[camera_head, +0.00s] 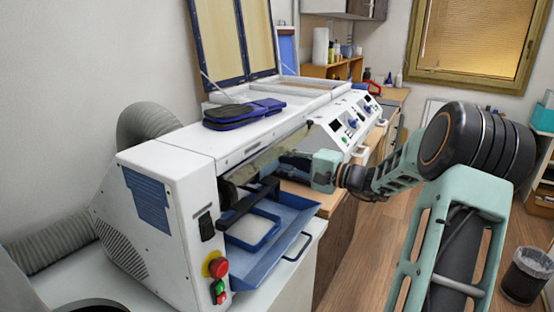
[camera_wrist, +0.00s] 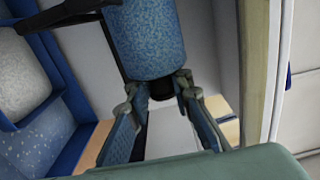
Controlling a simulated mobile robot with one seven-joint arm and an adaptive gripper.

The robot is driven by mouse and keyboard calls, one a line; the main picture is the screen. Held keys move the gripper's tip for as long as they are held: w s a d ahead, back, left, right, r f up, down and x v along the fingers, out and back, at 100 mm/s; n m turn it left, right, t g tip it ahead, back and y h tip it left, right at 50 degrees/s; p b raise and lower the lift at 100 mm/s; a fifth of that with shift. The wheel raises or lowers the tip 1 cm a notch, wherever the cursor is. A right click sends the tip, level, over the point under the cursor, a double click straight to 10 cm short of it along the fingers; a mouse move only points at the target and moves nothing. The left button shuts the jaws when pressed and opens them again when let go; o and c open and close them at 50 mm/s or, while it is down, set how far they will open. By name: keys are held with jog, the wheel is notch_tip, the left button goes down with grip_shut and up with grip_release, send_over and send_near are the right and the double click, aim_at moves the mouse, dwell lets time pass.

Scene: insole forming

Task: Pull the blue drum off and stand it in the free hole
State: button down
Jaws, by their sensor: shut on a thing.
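The blue drum (camera_wrist: 148,38) is a speckled blue cylinder at the top centre of the wrist view, with a short black stub (camera_wrist: 162,89) at its near end. My gripper (camera_wrist: 160,92) is shut on this near end, one finger on each side of the stub. In the head view my gripper (camera_head: 290,163) reaches leftward into the open front of the white machine (camera_head: 172,190). The drum cannot be clearly made out there. Its far end is out of the wrist frame. I cannot make out the free hole in either view.
A black bar (camera_head: 248,205) and a blue tray (camera_head: 290,212) with pale contents sit just below the opening. The wrist view shows a blue-walled tray (camera_wrist: 62,68) at left and a pale upright edge (camera_wrist: 262,60) close at right. A red button (camera_head: 218,267) is on the machine's front.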

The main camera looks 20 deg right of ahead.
jog(key=shift+w+d, duration=0.85)
jog(key=shift+d, duration=0.25)
jog(key=shift+w+d, duration=0.85)
jog(key=shift+d, duration=0.3)
jog(key=b+v, duration=0.2)
jog(key=v, duration=1.3)
dwell(0.5)
jog(key=shift+r, duration=0.15)
